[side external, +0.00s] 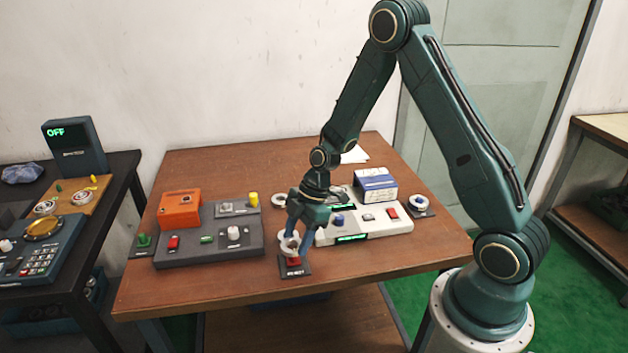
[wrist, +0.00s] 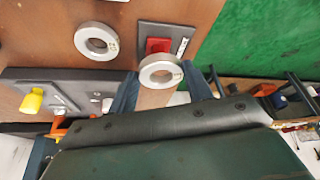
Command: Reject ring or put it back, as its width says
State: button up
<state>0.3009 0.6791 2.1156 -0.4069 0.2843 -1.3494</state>
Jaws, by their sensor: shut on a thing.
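My gripper (side external: 291,240) is shut on a pale metal ring (side external: 289,246). It holds the ring above or just at the dark plate with the red REJECT button (side external: 294,262), near the table's front edge. In the wrist view the held ring (wrist: 160,71) sits between the two fingertips and overlaps the lower part of the red button (wrist: 158,46). I cannot tell whether it touches the button. Another pale ring (wrist: 97,38) lies beside the plate. The white measuring unit (side external: 404,226) has a lit green display that is too small to read.
A dark grey console (side external: 190,252) with a yellow knob (side external: 253,199) and an orange box (side external: 180,208) stand to the left. A blue and white box (side external: 375,186) is behind the white unit.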

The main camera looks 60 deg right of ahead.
aim_at(300, 241)
jog(key=shift+f, duration=1.7)
dwell(2.3)
jog(key=o, duration=1.3)
jog(key=shift+c, duration=0.2)
jog(key=shift+r, duration=0.1)
jog(key=shift+r, duration=3.65)
